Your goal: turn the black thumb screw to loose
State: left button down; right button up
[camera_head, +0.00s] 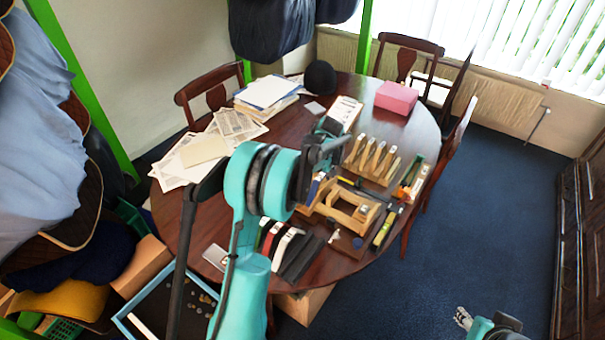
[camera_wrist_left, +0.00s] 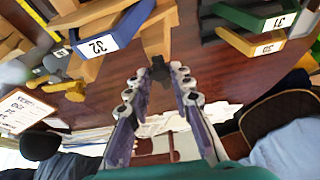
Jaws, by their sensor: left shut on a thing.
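The black thumb screw (camera_wrist_left: 159,70) shows as a small dark piece between my left fingertips in the left wrist view, at the end of a wooden bar (camera_wrist_left: 157,38). My left gripper (camera_wrist_left: 160,84) is shut on it. In the head view my left arm reaches over the table and hides the screw; the left fingertips are not clear there. My right gripper (camera_head: 463,318) is at the bottom right of the head view, over the floor and away from the table. Its opening cannot be made out.
The wooden frame (camera_head: 352,212) stands on the table (camera_head: 222,224) among tools and slotted blocks. Papers (camera_head: 228,124) and a pink box (camera_head: 396,97) lie farther back.

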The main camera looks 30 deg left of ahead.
pick_arm(q)
jog(key=c, duration=1.3)
grip_release()
jog(key=shift+c, duration=0.2)
jog(key=shift+r, duration=0.1)
jog(key=v, duration=1.1)
jog(key=shift+d+r, duration=0.15)
jog(key=shift+r, duration=0.25)
